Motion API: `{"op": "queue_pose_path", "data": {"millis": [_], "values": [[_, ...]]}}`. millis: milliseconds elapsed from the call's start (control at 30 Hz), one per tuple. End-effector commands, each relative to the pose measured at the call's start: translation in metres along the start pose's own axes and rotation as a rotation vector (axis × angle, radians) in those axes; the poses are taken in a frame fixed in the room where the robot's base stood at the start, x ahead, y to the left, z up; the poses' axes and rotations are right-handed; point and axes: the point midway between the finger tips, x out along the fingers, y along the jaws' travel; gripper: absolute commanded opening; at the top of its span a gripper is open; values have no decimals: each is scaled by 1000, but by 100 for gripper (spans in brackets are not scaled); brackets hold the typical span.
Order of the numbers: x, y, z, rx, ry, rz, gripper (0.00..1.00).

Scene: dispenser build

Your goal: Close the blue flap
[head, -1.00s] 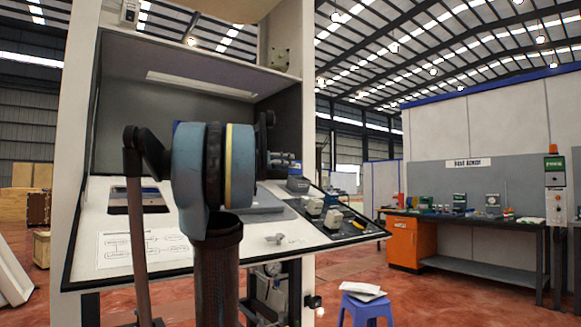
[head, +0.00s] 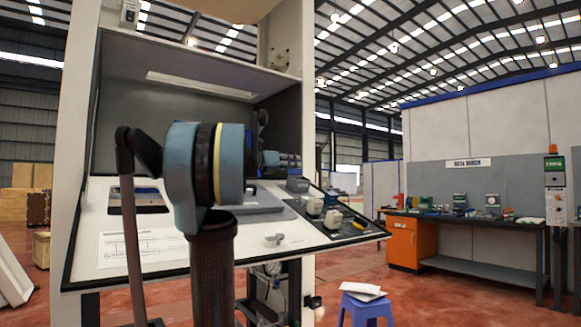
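My arm's thick blue-grey joint fills the middle of the head view and covers the centre of the workstation. Dark and blue-grey parts show just right of this joint, near where my gripper (head: 280,159) seems to be, above the sloped worktop. The fingertips cannot be made out, so I cannot tell whether they are open or shut, or touching anything. A small dark blue patch (head: 250,139) shows beside the joint; I cannot tell whether it is the blue flap. The flap's position is otherwise hidden behind my arm.
The white sloped worktop (head: 90,235) has a grey plate (head: 262,204), a small grey knob (head: 274,239) and several small boxes (head: 333,216) at its right. A blue stool (head: 366,312) stands on the floor at the right. An orange cabinet (head: 402,243) and bench stand farther off.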

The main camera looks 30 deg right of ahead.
Motion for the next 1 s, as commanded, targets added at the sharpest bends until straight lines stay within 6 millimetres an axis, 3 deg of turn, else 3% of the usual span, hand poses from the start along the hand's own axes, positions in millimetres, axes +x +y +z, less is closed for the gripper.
{"op": "queue_pose_path", "data": {"millis": [667,1000], "values": [[-1,0,0,60,1,7,0],[-1,-7,0,185,2,7,0]]}}
